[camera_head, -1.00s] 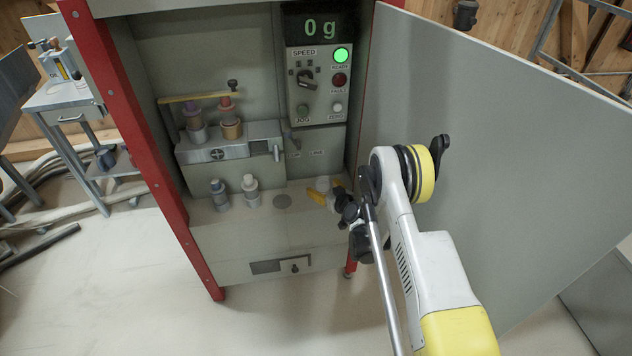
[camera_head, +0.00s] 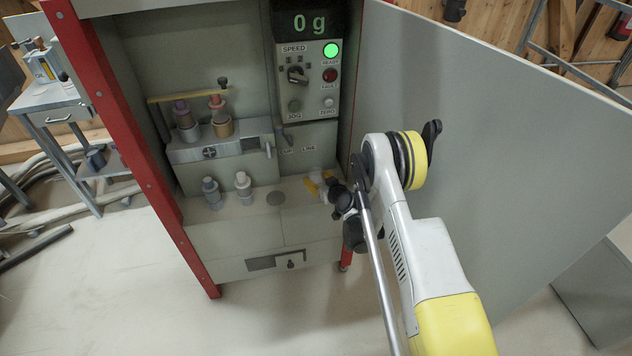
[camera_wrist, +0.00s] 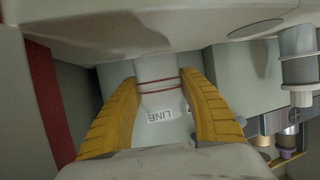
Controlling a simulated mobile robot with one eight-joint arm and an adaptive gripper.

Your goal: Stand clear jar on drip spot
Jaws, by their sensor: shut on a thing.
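My gripper (camera_head: 320,184) is at the right end of the cabinet's lower ledge. In the wrist view my gripper (camera_wrist: 158,82) has its two yellow fingers shut on the clear jar (camera_wrist: 157,68), a pale see-through body with thin red rings. In the head view only a small pale part of the jar shows by the fingers. The drip spot (camera_head: 276,198), a dark grey disc on the ledge, is bare, left of my gripper; it also shows in the wrist view (camera_wrist: 255,29). Whether the jar touches the ledge is unclear.
Two pale bottles (camera_head: 243,188) (camera_head: 212,193) stand on the ledge left of the drip spot. A metal dispenser block (camera_head: 225,142) with two filled holders is above them. The control panel (camera_head: 308,75) reads 0 g with a green light. The open door (camera_head: 480,150) stands close on the right.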

